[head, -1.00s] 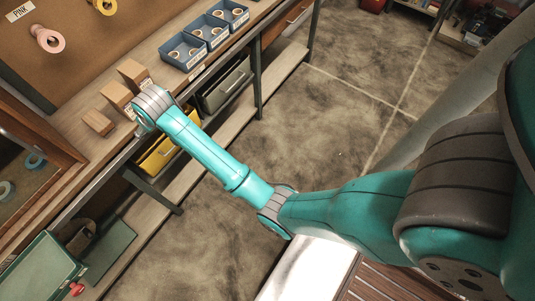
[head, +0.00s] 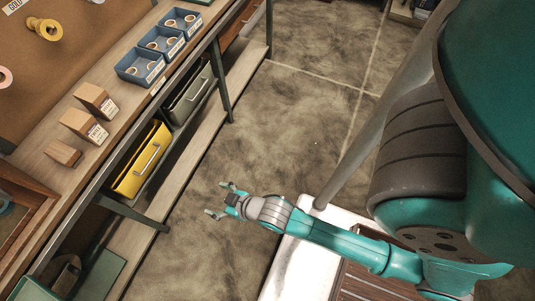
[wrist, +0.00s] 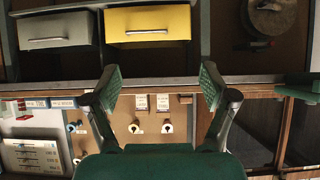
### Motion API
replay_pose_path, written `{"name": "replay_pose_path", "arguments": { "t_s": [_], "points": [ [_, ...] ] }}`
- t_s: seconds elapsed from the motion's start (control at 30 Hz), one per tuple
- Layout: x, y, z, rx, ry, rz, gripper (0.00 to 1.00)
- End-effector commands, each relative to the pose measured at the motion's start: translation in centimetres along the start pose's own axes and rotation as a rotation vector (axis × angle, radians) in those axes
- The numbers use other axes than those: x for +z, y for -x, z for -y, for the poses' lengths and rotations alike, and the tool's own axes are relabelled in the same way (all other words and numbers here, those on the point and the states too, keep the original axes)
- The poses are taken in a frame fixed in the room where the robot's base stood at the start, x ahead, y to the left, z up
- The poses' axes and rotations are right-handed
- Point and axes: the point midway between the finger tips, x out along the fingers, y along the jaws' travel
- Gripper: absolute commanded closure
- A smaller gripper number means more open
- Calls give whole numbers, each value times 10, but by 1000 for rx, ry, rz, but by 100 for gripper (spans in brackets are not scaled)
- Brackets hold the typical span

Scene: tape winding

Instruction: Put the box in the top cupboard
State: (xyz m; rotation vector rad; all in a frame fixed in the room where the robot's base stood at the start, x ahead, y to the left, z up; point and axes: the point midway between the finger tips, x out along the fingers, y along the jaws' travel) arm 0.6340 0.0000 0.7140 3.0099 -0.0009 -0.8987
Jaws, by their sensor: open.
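Two tan boxes with white labels (head: 83,124) (head: 97,99) and a smaller plain brown block (head: 63,153) stand on the workbench at the left of the head view. I cannot tell which one the task means. In the wrist view, two white labels (wrist: 152,102) show between the fingers. A wood-framed cabinet (head: 28,212), perhaps the cupboard, is cut off at the lower left edge. My gripper (head: 221,199) is open and empty over the floor, apart from the bench. Its fingers (wrist: 160,84) are spread in the wrist view.
Under the bench are a yellow drawer (head: 143,160) and a grey-green drawer (head: 189,93). Blue bins (head: 140,68) with rings stand farther along the bench (head: 118,87). A yellow tape roll (head: 44,29) hangs on the board. Floor between bench and my base is clear.

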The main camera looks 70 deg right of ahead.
Motion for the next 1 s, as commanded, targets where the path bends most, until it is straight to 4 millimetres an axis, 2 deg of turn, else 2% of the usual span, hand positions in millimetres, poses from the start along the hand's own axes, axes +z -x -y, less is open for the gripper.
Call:
{"name": "replay_pose_path", "arguments": {
  "t_s": [0.03,0.27,0.47,0.6,0.7,0.8,0.87,1.0],
  "points": [
    [8,20,0,0,0,-12,16],
    [16,102,0,0,0,-106,16],
    [7,175,0,0,0,-188,16],
    [-6,220,0,-1,0,-242,16],
    [-16,244,0,-1,0,-274,16],
    [-24,260,0,-1,0,-295,16],
    [-27,265,0,-1,0,-304,11],
    [-29,269,0,-1,0,-310,11]
  ]
}}
